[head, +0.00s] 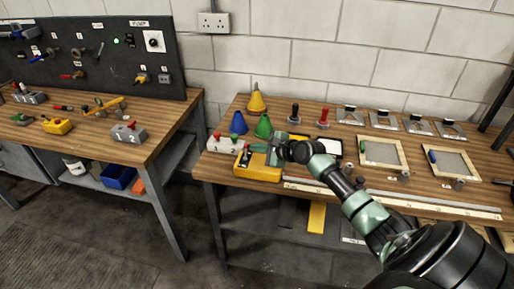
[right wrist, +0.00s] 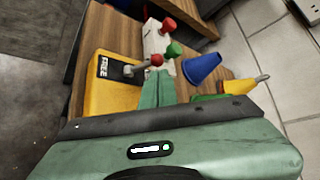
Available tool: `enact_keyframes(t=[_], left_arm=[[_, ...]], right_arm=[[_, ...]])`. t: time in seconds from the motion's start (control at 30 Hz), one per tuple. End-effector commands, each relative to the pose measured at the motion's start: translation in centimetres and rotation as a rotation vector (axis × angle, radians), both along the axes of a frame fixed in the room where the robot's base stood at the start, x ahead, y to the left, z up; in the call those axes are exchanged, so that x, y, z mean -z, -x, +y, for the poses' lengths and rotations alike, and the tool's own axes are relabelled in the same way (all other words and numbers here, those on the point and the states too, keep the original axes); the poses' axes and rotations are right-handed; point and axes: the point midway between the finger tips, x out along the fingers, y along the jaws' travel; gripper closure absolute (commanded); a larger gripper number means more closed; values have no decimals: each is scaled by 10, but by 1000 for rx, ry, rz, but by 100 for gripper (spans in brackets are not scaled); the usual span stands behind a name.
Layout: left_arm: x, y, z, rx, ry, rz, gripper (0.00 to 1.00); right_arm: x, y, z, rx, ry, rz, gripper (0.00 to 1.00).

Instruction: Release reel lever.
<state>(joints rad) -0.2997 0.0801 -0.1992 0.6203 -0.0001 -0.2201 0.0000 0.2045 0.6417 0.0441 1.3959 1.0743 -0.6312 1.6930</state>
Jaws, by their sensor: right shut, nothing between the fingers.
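A yellow box (head: 262,173) stands at the left front of the right bench. It also shows in the right wrist view (right wrist: 105,98), with a black label (right wrist: 116,65) reading FREE. A short metal lever (right wrist: 134,70) with a red knob (right wrist: 157,60) lies across the box beside the label. My right gripper (head: 264,149) is over the box, and its green fingers show in the right wrist view (right wrist: 160,88). The fingers are shut and empty, with their tips close to the red knob; I cannot tell whether they touch it. My left gripper is not in view.
A white block with red and green knobs (right wrist: 155,38) stands just behind the box. Blue (head: 238,123), green (head: 263,126) and yellow (head: 257,99) cones stand close by. Framed screens (head: 382,153) and a long pale rail (head: 400,199) lie to the right.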

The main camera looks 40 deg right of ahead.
Motion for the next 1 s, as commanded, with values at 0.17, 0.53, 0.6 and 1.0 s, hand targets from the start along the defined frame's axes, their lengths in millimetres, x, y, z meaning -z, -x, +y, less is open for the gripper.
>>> enact_keyframes(t=[0.17, 0.53, 0.6, 1.0], left_arm=[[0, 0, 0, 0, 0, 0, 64], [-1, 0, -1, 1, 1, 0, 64], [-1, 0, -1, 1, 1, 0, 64], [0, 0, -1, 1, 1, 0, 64]], right_arm=[[0, 1, 0, 0, 8, -7, 100], [-1, 3, 2, 0, 55, -48, 100], [-1, 3, 3, 0, 62, -54, 100], [-2, 5, 6, 1, 123, -106, 100]])
